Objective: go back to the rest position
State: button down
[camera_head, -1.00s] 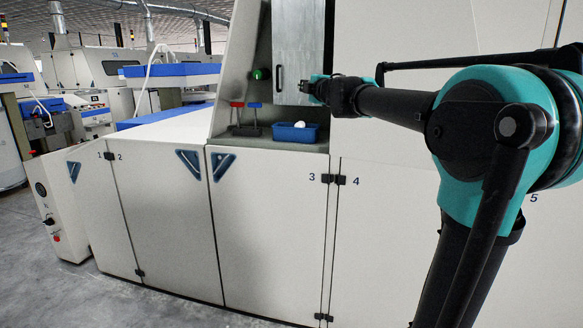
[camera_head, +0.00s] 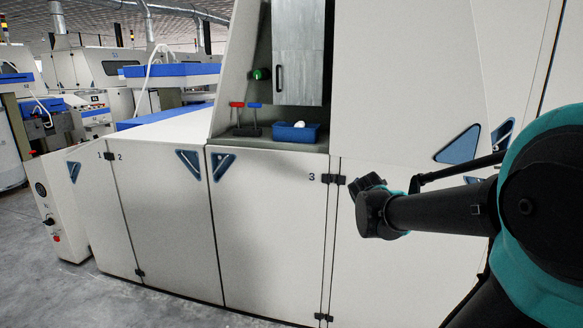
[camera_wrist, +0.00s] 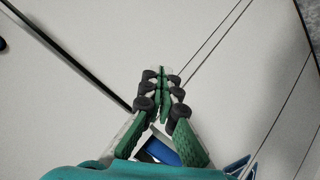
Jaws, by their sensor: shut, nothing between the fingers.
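My gripper (camera_wrist: 162,72) shows in the wrist view with its green-lined fingers together and nothing between them. Beyond the fingers is a plain white machine panel. In the head view my arm's dark forearm crosses the right side, in front of the white cabinet doors. The gripper's fingers cannot be made out in the head view.
A white carding machine (camera_head: 270,230) with hinged doors fills the middle. Its recess holds a blue bin (camera_head: 296,134) with a white item (camera_head: 299,124), a red-topped and a blue-topped lever, a green knob (camera_head: 261,74) and a grey panel with a handle (camera_head: 297,55). Grey floor (camera_head: 120,305) lies clear at left.

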jog(key=s+a+f+m+g+y, duration=0.1)
jog(key=s+a+f+g+y, duration=0.1)
jog(key=s+f, duration=0.8)
jog(key=s+a+f+m+g+y, duration=0.1)
jog(key=s+a+f+m+g, duration=0.1)
jog(key=s+f, duration=0.8)
jog(key=s+a+g, duration=0.1)
jog(key=s+g, duration=0.1)
jog(key=s, duration=0.1)
jog(key=shift+a+g+y, duration=0.3)
jog(key=shift+a+y, duration=0.05)
jog(key=shift+y, duration=0.05)
jog(key=shift+w, duration=0.1)
